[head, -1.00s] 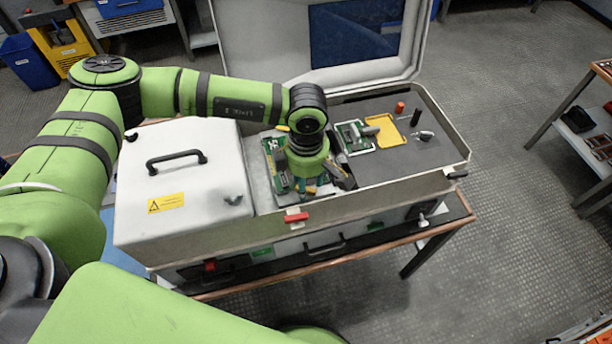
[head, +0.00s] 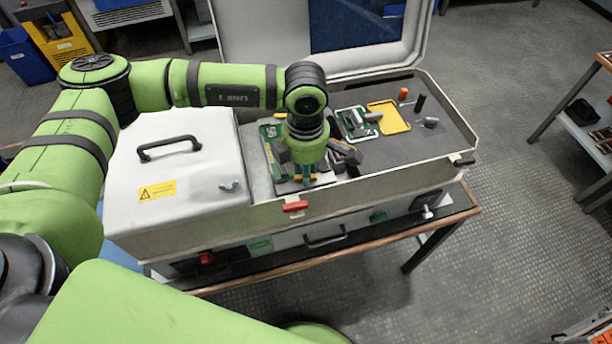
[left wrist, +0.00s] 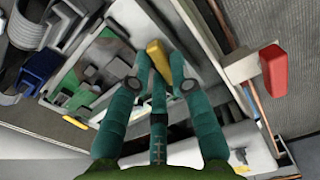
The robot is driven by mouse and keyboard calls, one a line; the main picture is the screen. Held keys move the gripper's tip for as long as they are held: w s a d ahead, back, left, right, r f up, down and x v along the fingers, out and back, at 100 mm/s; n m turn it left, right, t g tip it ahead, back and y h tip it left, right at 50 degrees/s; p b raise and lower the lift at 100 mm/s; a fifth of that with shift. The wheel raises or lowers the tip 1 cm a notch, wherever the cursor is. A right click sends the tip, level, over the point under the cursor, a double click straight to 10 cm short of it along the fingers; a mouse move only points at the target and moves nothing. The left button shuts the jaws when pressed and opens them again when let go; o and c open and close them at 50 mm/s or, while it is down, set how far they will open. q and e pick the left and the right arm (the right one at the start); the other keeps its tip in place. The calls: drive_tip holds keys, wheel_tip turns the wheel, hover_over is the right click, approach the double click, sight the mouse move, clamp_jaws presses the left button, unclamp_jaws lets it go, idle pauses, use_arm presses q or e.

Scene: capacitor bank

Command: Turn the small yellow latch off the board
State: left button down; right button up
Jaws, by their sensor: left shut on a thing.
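The green circuit board (head: 270,131) lies in the middle bay of the open case, partly hidden under my left gripper. My left gripper (head: 308,178) points down over the near part of the board. In the left wrist view, its teal fingers (left wrist: 158,72) are closed around the small yellow latch (left wrist: 158,58), at the edge of the green board (left wrist: 100,60). The latch is mostly hidden by the gripper in the head view. My right gripper is out of view.
A white lid with a black handle (head: 168,148) covers the left part of the case. A red catch (head: 295,206) sits on the front rim. To the right lie a second small board (head: 352,122), a yellow frame (head: 389,117) and small loose parts.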

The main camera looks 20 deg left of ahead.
use_arm(q)
drive_tip(key=shift+f+n+b, duration=0.3)
drive_tip(key=shift+n, duration=0.1)
drive_tip(key=shift+r+n, duration=0.25)
drive_tip(key=shift+n, duration=0.05)
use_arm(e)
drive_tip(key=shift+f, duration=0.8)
use_arm(q)
drive_tip(key=c, duration=1.1)
unclamp_jaws()
drive_tip(key=shift+r, duration=0.1)
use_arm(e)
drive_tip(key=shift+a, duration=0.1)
use_arm(q)
drive_tip(key=shift+r, duration=0.4)
wheel_tip(320, 180, up, 11)
drive_tip(key=shift+r, duration=0.1)
